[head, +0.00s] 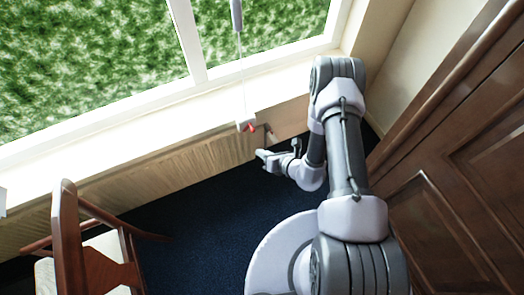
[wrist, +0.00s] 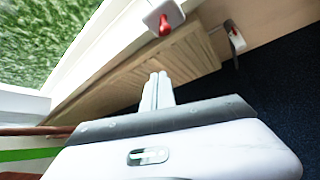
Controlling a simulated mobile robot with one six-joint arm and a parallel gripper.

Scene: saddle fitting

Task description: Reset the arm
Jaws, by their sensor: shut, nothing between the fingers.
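My gripper (head: 262,156) hangs in front of the panelled wall below the window, at the end of my folded arm. In the wrist view, its two pale fingers (wrist: 158,90) lie together, shut, with nothing between them. The fingers point toward the wood-grained panel (wrist: 180,60). A small white box with a red part (head: 246,125) sits near the sill just beyond my gripper. It also shows at the top of the wrist view (wrist: 164,18), apart from my fingers.
A small white and dark fitting (wrist: 235,38) is on the wall right of the fingers. A wooden chair (head: 70,240) stands at lower left. A brown panelled wooden surface (head: 450,180) is close on the right of my arm. Dark blue floor (head: 200,235) is clear between.

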